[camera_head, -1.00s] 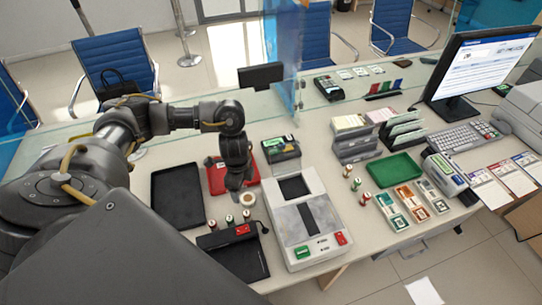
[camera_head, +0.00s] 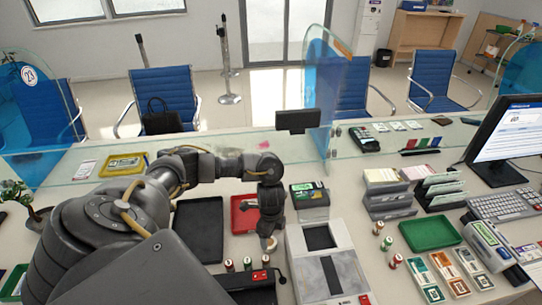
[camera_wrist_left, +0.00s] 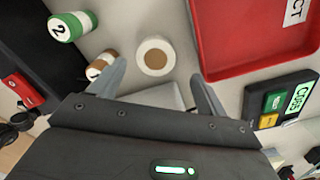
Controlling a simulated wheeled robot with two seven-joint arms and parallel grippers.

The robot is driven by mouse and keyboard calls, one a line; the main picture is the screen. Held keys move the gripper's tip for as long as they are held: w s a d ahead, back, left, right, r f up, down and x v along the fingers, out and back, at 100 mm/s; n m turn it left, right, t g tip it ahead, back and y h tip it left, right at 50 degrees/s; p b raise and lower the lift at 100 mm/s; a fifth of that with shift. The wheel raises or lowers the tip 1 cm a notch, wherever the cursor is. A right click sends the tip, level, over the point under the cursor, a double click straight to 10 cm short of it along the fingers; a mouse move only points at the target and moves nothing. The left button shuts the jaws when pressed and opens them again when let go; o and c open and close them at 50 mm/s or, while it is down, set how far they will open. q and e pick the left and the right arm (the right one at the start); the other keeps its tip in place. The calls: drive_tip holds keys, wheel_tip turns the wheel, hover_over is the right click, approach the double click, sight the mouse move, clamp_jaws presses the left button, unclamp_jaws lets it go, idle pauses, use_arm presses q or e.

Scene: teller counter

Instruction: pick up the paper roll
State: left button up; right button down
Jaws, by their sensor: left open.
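The paper roll (camera_wrist_left: 154,57) is white with a brown core and stands on end on the counter in the left wrist view. In the head view the paper roll (camera_head: 272,244) shows partly, just below my left gripper (camera_head: 268,234). In the wrist view my left gripper (camera_wrist_left: 157,76) is open, with one finger to each side of the roll's near side. The fingers look apart from the roll, with nothing held. How high they are above it I cannot tell. My right gripper is not in view.
A red tray (camera_wrist_left: 205,62) lies close beside the roll. In the head view a black tray (camera_head: 198,232) lies left and a grey machine (camera_head: 330,270) stands right.

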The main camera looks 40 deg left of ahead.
sight(270, 242)
use_arm(q)
drive_tip(key=shift+s+d+f, duration=0.15)
drive_tip(key=shift+s+f, duration=0.45)
drive_tip(key=shift+f, duration=0.05)
drive_tip(key=shift+w+d+f, duration=0.1)
drive_tip(key=shift+f, duration=0.55)
drive_tip(key=shift+w+d+f, duration=0.1)
drive_tip(key=shift+f, duration=0.5)
drive_tip(key=shift+w+a+f, duration=0.1)
drive_tip(key=shift+w+f, duration=0.1)
drive_tip(key=shift+f, duration=0.3)
drive_tip(key=shift+s, duration=0.15)
drive_tip(key=shift+c, duration=1)
drive_tip(key=c, duration=0.8)
drive_tip(key=shift+c, duration=0.2)
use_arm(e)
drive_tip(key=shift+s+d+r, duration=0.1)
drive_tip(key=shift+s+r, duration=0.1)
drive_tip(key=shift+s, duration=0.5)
use_arm(q)
drive_tip(key=shift+r, duration=0.2)
